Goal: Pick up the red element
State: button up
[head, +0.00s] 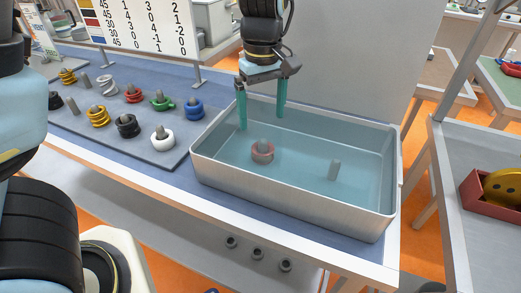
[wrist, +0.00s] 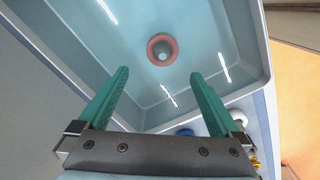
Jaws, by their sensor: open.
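A dull red ring (head: 262,157) sits around a short grey peg (head: 263,144) on the floor of a water-filled tank (head: 290,205), near its left part. In the wrist view the same ring (wrist: 162,38) shows around its peg, beyond my fingertips. My gripper (head: 261,120) has green fingers spread apart with nothing between them. It is above the tank's rear left part, higher than the ring and apart from it. It also shows in the wrist view (wrist: 160,73). A brighter red element (head: 133,98) is around a peg on the board to the left.
The pegboard (head: 150,120) holds yellow, black, green, blue, white and silver elements. A number sign (head: 140,25) stands behind it. The tank walls surround the ring. A side table (head: 470,200) is at right.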

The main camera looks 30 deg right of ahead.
aim_at(263, 140)
notch_tip(263, 140, down, 3)
jog(key=shift+f, duration=0.1)
jog(key=shift+s+a+f+p, duration=0.1)
jog(key=shift+s+f+p, duration=0.1)
jog(key=shift+f, duration=0.65)
jog(key=shift+s+a+f+p, duration=0.15)
jog(key=shift+f+p, duration=0.1)
jog(key=shift+f, duration=0.65)
jog(key=shift+s+d+f+p, duration=0.1)
jog(key=shift+s+f+p, duration=0.1)
jog(key=shift+f, duration=0.65)
jog(key=shift+c, duration=0.3)
grip_shut()
jog(key=shift+r, duration=0.1)
